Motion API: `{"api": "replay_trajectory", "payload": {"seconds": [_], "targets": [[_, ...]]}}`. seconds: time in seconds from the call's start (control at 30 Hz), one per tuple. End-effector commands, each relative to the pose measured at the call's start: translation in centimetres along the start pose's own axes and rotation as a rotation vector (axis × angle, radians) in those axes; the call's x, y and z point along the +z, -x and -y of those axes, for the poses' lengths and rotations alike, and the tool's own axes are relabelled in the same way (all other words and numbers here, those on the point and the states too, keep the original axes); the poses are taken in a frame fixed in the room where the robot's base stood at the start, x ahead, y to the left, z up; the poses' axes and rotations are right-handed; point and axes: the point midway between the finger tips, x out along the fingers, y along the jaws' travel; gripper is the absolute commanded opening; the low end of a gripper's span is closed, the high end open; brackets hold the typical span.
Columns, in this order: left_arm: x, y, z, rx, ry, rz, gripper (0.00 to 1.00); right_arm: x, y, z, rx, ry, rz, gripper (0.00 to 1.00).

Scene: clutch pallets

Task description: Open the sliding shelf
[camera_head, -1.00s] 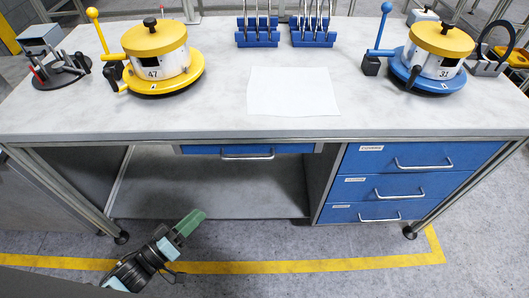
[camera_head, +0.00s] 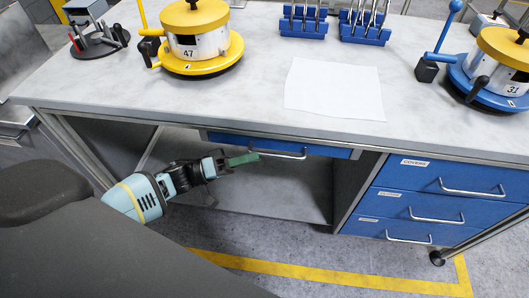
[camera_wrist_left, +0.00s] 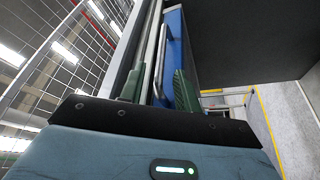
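The sliding shelf is a shallow blue drawer (camera_head: 225,137) under the middle of the tabletop, with a silver bar handle (camera_head: 290,155). It looks closed. My left gripper (camera_head: 242,159) is just below and left of the handle in the head view, its green fingers pointing right along the drawer front. In the left wrist view the two green fingers stand apart with nothing held between them, and the blue drawer front (camera_wrist_left: 182,60) lies ahead of them. I cannot tell whether a finger touches the drawer. My right gripper is not in view.
The workbench (camera_head: 250,95) carries a yellow fixture (camera_head: 195,45), a blue fixture (camera_head: 490,75), a white sheet (camera_head: 333,90) and blue tool racks (camera_head: 303,22). A blue drawer unit (camera_head: 435,200) stands at right under the top. The space under the drawer is open.

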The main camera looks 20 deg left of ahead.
Motion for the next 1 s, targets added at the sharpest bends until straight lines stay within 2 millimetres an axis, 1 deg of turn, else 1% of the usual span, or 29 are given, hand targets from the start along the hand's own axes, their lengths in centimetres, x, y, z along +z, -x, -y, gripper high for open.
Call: {"api": "replay_trajectory", "payload": {"seconds": [0.03,0.1,0.2,0.3,0.43,0.63,0.67,0.9,1.0], "targets": [[-0.1,-0.9,-0.1,0.003,0.000,-0.002,0.33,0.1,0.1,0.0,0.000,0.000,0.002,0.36],[-0.1,-1.9,-0.1,0.003,-0.001,-0.002,0.33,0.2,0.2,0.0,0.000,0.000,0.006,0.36],[-0.1,-3.0,-0.1,0.001,0.000,-0.002,0.33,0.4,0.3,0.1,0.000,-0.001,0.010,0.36],[0.0,-3.7,0.0,0.000,0.000,-0.001,0.33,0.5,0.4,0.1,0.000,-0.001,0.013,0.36],[0.0,-4.1,0.0,-0.001,0.000,0.000,0.33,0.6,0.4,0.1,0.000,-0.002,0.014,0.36],[0.0,-4.1,0.0,-0.001,0.000,0.000,0.33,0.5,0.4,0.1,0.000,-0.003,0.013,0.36],[0.0,-4.1,0.0,-0.001,0.000,0.000,0.31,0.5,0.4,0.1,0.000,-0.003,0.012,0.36],[0.0,-4.0,0.0,-0.001,0.000,-0.001,0.00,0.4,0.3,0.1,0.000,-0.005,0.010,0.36],[0.0,-4.0,0.0,-0.001,0.000,-0.001,0.00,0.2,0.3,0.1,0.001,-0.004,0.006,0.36]]}}
